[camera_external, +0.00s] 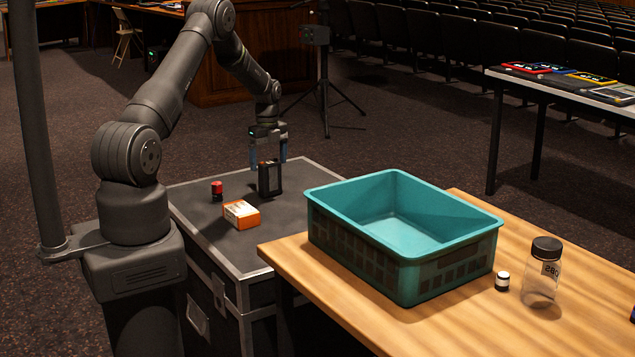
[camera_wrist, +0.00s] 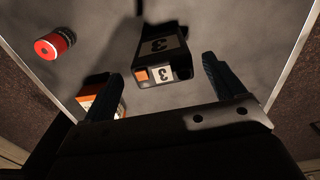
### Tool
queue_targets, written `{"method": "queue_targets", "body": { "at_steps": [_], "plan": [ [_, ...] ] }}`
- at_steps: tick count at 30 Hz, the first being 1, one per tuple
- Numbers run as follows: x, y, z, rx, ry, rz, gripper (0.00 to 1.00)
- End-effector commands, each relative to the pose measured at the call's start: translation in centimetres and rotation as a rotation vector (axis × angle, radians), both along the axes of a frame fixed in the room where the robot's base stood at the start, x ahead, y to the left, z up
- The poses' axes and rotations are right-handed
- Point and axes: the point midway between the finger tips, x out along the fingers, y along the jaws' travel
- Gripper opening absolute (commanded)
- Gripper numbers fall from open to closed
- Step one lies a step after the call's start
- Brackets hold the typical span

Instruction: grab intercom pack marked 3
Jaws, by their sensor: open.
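The intercom pack marked 3 (camera_external: 270,178) is a dark block standing upright on the black flight case. My gripper (camera_external: 268,160) is above and around the far side of the pack in the outside view. In the wrist view my gripper (camera_wrist: 165,85) has its two fingers apart, with the pack lying between and just ahead of them. Nothing is held. I cannot tell whether a finger touches the pack.
On the flight case (camera_external: 202,236), a red-topped small cylinder (camera_external: 217,191) and an orange-white box (camera_external: 241,214) stand nearby; the box sits by the left finger in the wrist view. An empty teal crate (camera_external: 330,237), a small bottle (camera_external: 502,281) and a clear jar (camera_external: 541,275) are on the wooden table.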

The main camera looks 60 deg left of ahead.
Motion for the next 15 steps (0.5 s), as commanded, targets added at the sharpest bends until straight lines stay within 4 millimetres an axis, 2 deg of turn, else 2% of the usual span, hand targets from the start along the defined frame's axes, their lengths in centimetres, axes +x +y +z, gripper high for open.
{"method": "queue_targets", "body": {
  "at_steps": [7,14,15],
  "plan": [
    [0.3,-0.1,-3.7,-0.002,0.003,0.000,0.87],
    [0.3,-0.1,-4.0,-0.001,0.001,0.000,0.87],
    [0.3,-0.1,-4.0,-0.001,0.001,0.000,0.83]
  ]
}}
